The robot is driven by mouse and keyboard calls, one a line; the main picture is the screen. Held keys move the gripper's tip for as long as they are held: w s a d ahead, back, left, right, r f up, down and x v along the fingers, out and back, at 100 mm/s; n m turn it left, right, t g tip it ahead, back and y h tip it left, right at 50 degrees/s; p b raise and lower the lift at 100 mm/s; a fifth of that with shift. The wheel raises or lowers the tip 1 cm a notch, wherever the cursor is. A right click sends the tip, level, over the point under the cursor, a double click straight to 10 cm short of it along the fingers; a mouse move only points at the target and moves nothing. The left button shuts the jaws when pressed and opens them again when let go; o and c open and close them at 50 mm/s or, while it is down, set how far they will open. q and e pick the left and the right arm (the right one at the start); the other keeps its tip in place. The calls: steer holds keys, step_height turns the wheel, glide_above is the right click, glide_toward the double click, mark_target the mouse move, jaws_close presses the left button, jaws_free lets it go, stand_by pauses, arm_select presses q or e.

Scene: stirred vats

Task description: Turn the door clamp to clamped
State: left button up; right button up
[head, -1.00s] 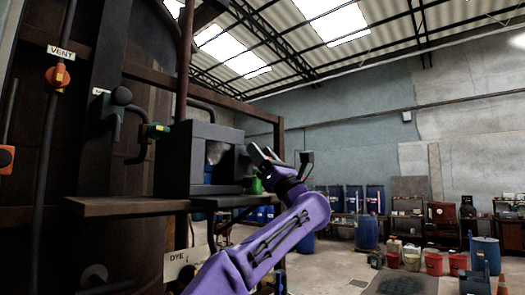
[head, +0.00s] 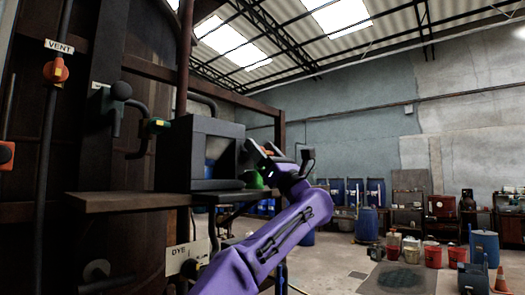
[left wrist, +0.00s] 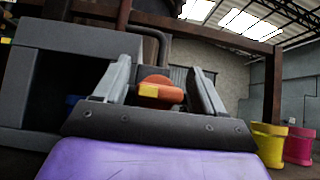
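An orange-red handle with a yellow-orange front (left wrist: 160,90), which looks like the door clamp, shows in the left wrist view. It appears between and beyond the two fingers of my left gripper (left wrist: 160,68). That gripper is open; I see no clear contact with the handle. In the head view my left gripper (head: 280,150) is just right of a grey open-fronted box (head: 183,150) on a shelf. The handle is mostly hidden there behind the gripper, so I cannot tell its setting. My right gripper is not in view.
The shelf (head: 125,203) runs below the box. A green object (head: 252,179) is beside the box. Drums and buckets (head: 433,256) stand on the floor at right.

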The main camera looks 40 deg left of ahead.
arm_select(q)
steer(key=b+v, duration=0.6)
steer(key=v, duration=0.4)
steer(key=shift+d+f+b, duration=0.2)
steer(key=shift+d+b, duration=0.05)
steer(key=shift+b, duration=0.1)
